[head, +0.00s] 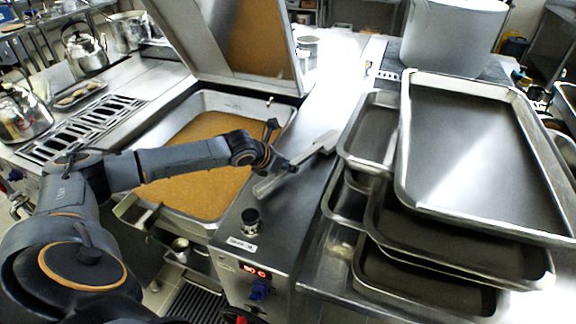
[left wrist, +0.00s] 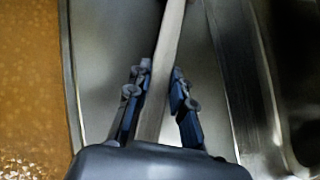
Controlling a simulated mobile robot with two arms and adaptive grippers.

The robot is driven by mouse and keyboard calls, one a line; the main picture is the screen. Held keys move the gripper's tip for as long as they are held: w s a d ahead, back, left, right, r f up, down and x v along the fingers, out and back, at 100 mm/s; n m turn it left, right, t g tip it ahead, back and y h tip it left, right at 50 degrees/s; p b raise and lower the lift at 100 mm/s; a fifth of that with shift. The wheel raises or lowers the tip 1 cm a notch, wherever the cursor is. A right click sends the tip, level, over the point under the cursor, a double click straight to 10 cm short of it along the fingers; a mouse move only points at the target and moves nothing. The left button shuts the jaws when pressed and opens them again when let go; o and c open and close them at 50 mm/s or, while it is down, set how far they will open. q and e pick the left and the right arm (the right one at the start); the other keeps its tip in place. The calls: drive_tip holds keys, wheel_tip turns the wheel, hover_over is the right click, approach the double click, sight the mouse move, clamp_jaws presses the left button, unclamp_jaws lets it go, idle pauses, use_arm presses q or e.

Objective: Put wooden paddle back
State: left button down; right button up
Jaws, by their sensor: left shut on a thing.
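The paddle (head: 318,147) is a long, flat, greyish-brown piece over the steel strip (head: 285,205) between the food-filled pan and the stacked trays. My left gripper (head: 282,167) is shut on the paddle. In the left wrist view the paddle's narrow shaft (left wrist: 172,38) runs up the picture between the two fingers of my left gripper (left wrist: 160,98). I cannot tell whether the paddle touches the steel surface. My right gripper is in neither view.
A deep pan (head: 285,113) of brown food lies left, its lid (head: 215,45) raised behind. Stacked steel trays (head: 480,130) stand close at right. A knob (head: 250,218) sits in front, a large pot (head: 452,35) at the back right, kettles (head: 85,50) at the far left.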

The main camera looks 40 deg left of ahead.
use_arm(q)
drive_tip(key=shift+f, duration=0.3)
drive_tip(key=c, duration=1.2)
unclamp_jaws()
drive_tip(key=shift+f, duration=0.15)
drive_tip(key=shift+s+a+r, duration=0.1)
drive_tip(key=shift+s+r, duration=0.05)
drive_tip(key=shift+r, duration=0.2)
drive_tip(key=v, duration=1.1)
drive_tip(key=shift+s+r+b, duration=0.1)
drive_tip(key=shift+s+b, duration=0.15)
drive_tip(key=shift+b, duration=0.05)
